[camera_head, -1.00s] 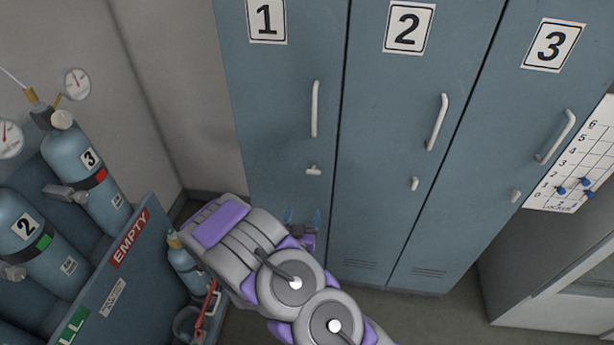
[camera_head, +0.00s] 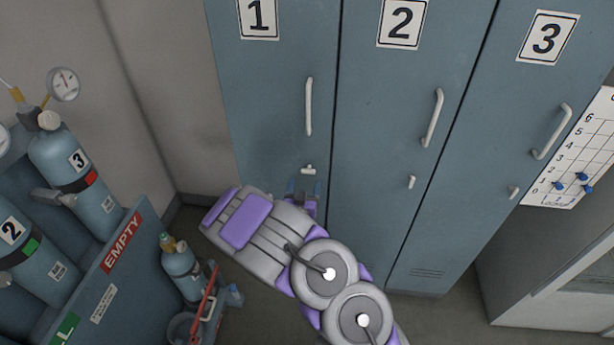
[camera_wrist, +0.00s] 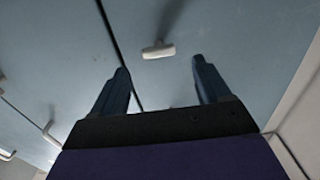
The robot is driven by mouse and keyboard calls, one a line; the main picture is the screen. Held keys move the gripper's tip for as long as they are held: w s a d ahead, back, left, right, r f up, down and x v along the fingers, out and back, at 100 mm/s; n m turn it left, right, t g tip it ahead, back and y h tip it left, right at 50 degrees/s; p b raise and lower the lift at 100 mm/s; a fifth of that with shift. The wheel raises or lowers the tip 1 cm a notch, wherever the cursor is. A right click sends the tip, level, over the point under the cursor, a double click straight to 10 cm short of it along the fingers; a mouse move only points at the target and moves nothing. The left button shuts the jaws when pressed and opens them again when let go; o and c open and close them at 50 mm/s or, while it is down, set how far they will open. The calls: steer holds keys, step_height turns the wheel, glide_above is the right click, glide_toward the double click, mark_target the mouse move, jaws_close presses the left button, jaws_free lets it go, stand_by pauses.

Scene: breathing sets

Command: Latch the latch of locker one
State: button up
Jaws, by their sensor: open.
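Locker one (camera_head: 268,110) is a closed blue-grey door with a "1" label and a long white handle (camera_head: 308,106). Its latch (camera_head: 308,169) is a small white T-shaped knob below the handle, with its bar lying roughly horizontal. My gripper (camera_head: 304,187) is open and empty just below the latch in the head view. In the wrist view the latch (camera_wrist: 158,50) shows ahead of the gap between my two blue fingers (camera_wrist: 163,75), apart from both. My arm hides the lower part of the locker door.
Lockers two (camera_head: 385,120) and three (camera_head: 470,150) stand closed to the right, with vertical-looking latches. A rack (camera_head: 110,270) with gas cylinders is at the left. A small cylinder (camera_head: 183,270) and a red-handled item (camera_head: 205,303) are near my arm.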

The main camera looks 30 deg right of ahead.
mark_target(308, 173)
steer(key=shift+b+x, duration=0.55)
steer(key=shift+x, duration=2.4)
steer(key=c, duration=1)
steer(key=shift+c, duration=0.2)
